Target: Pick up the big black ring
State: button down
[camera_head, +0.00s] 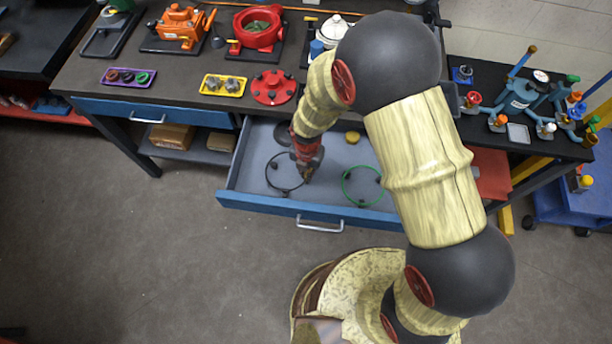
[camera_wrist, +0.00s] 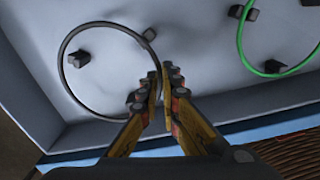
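The big black ring (camera_head: 267,180) is a thin hoop at the left part of the open blue drawer (camera_head: 243,205). It shows nearly whole in the wrist view (camera_wrist: 63,72). My gripper (camera_head: 307,174) is at the ring's right edge, pointing down into the drawer. In the wrist view my gripper's fingers (camera_wrist: 163,85) are close together with the ring's right edge running between them. Small dark blocks (camera_wrist: 78,61) stand on the drawer floor. The ring's outline is offset from them, so it appears slightly raised. The exact contact is partly hidden by the fingers.
A green ring (camera_head: 345,188) lies in the drawer to the right, with dark blocks at its edge. A small yellow object (camera_head: 352,137) lies at the drawer's back. The drawer's front wall and handle (camera_head: 320,226) are close to my gripper. The workbench (camera_head: 190,60) overhangs behind.

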jog(key=s+a+r+p, duration=0.2)
jog(key=s+a+r, duration=0.2)
jog(key=s+r, duration=0.6)
jog(key=s, duration=0.3)
jog(key=shift+s+r, duration=0.15)
jog(key=shift+s, duration=0.05)
jog(key=shift+a, duration=0.1)
